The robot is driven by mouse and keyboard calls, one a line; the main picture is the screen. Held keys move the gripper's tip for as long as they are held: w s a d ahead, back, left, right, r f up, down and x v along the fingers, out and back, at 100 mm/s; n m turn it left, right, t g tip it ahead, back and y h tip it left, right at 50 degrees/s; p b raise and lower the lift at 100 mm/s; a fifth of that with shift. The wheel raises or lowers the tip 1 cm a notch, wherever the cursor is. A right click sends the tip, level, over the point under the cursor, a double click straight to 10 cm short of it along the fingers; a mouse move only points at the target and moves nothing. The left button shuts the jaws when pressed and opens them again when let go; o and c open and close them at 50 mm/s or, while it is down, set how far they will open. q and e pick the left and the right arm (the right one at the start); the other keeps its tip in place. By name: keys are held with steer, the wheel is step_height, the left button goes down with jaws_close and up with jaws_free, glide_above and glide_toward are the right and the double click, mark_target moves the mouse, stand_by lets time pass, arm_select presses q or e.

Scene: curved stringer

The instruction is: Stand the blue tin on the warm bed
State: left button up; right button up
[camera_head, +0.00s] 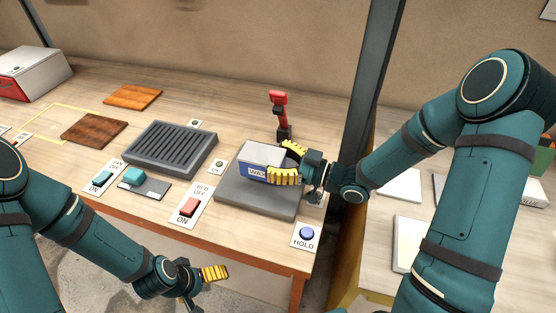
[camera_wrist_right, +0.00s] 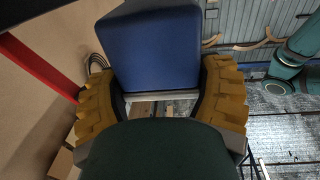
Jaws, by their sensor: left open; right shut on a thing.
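The blue tin (camera_head: 256,173) has a pale top and a white label on its blue side. It looks upright, over the grey warm bed (camera_head: 240,199); I cannot tell whether its base touches the bed. My right gripper (camera_head: 284,163) is shut on the tin from the right. In the right wrist view the tin (camera_wrist_right: 152,50) fills the space between the yellow fingers (camera_wrist_right: 155,95). The tin's lower edge and far side are partly hidden by the fingers. My left gripper (camera_head: 205,284) is open and empty, in front of the table's front edge.
A red-topped post (camera_head: 279,112) stands just behind the bed. A red BED OFF switch (camera_head: 188,207) lies left of it, a blue HOLD button (camera_head: 307,233) at front right. A ribbed grey rack (camera_head: 170,147) is further left. A dark upright post (camera_head: 372,90) rises at right.

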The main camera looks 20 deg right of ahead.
steer(key=shift+s+f, duration=0.25)
steer(key=shift+f, duration=0.3)
steer(key=o, duration=1.3)
steer(key=shift+f, duration=0.15)
steer(key=shift+w+r+p, duration=0.15)
steer(key=shift+r+p, duration=0.4)
steer(key=shift+r, duration=0.15)
steer(key=v, duration=0.6)
steer(key=p+v, duration=0.1)
steer(key=v, duration=0.4)
steer(key=shift+s+d+r, duration=0.2)
steer(key=shift+d, duration=0.15)
